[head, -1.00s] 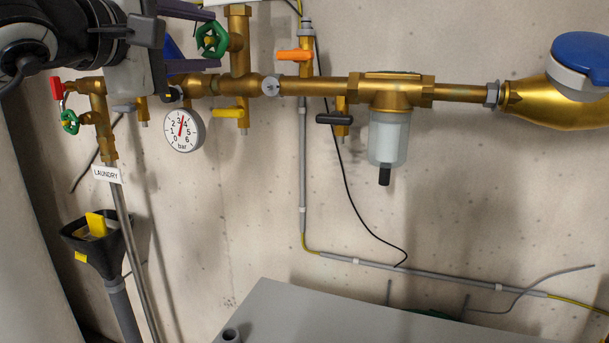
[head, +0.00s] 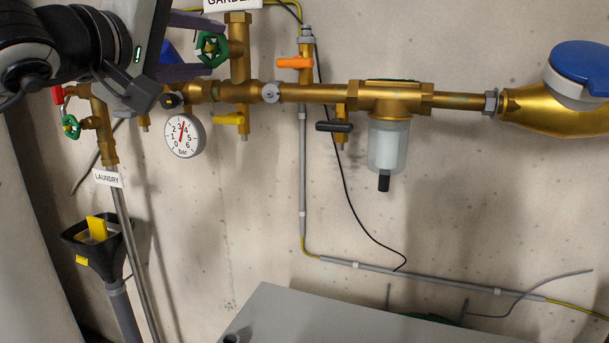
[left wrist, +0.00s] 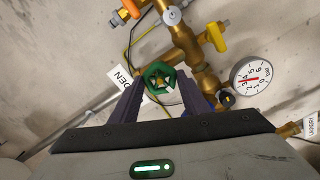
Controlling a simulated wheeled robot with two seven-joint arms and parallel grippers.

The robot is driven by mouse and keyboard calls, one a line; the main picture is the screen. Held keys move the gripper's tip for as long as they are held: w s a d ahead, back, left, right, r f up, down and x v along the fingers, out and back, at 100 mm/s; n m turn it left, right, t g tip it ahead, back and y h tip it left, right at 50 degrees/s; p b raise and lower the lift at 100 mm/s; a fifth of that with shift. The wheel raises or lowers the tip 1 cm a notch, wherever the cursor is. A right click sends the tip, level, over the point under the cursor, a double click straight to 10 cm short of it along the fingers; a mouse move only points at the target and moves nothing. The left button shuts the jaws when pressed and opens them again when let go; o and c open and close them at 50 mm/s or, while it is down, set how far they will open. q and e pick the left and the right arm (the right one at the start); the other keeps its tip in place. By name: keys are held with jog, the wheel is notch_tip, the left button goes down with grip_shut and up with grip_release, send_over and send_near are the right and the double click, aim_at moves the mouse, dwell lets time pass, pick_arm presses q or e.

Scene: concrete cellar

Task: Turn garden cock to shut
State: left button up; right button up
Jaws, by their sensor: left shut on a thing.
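The garden cock's green handwheel (head: 209,46) sits on a brass branch high on the wall pipe, just below a partly cut-off white GARDEN label (head: 233,4). My left gripper (head: 217,46) comes in from the left, one dark finger above and one below the wheel, shut on it. In the left wrist view the green wheel (left wrist: 158,76) lies between the fingertips of my left gripper (left wrist: 160,84), with the label (left wrist: 123,76) just left of it. The fingers hide part of the rim. My right gripper is not in view.
A pressure gauge (head: 184,135) hangs below the pipe. Yellow (head: 229,119), orange (head: 294,63) and black (head: 334,126) levers are close by. A clear filter cup (head: 388,146) hangs further right. Another green handwheel (head: 71,127) is at left, above the LAUNDRY label (head: 108,178).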

pick_arm(q)
jog(key=m, duration=0.3)
jog(key=shift+f, duration=0.1)
jog(key=shift+m+p, duration=0.55)
jog(key=shift+m, duration=0.55)
jog(key=m, duration=0.2)
jog(key=shift+m, duration=0.4)
jog(key=o, duration=1.1)
jog(key=shift+b+v, duration=0.65)
jog(key=shift+v, duration=1.2)
jog(key=shift+b+v, duration=0.35)
jog(key=shift+v, duration=0.8)
